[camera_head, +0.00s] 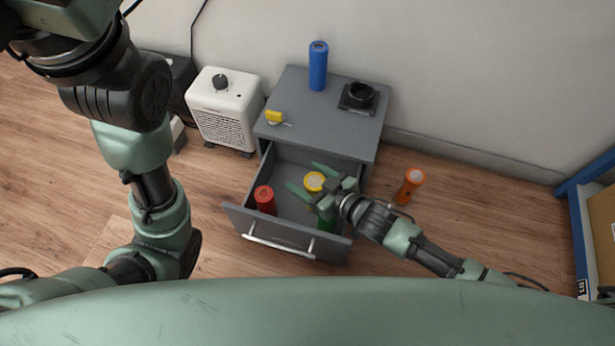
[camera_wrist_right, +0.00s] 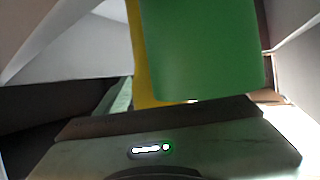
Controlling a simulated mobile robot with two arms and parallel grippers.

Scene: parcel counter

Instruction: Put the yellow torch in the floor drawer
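The yellow torch (camera_head: 314,181) stands upright inside the open floor drawer (camera_head: 285,237). My right gripper (camera_head: 302,175) is over the drawer with its fingers apart, one on each side of the yellow torch's head; a small gap seems to show. In the right wrist view, a strip of the yellow torch (camera_wrist_right: 143,60) shows behind a large green torch (camera_wrist_right: 205,50). The green torch (camera_head: 326,223) is in the drawer, partly hidden under my right gripper. My left arm is at the left; its gripper is out of view.
A red torch (camera_head: 265,199) stands in the drawer's left part. A blue torch (camera_head: 318,66), a black holder (camera_head: 358,97) and a yellow-tagged item (camera_head: 274,117) are on the cabinet top (camera_head: 312,112).

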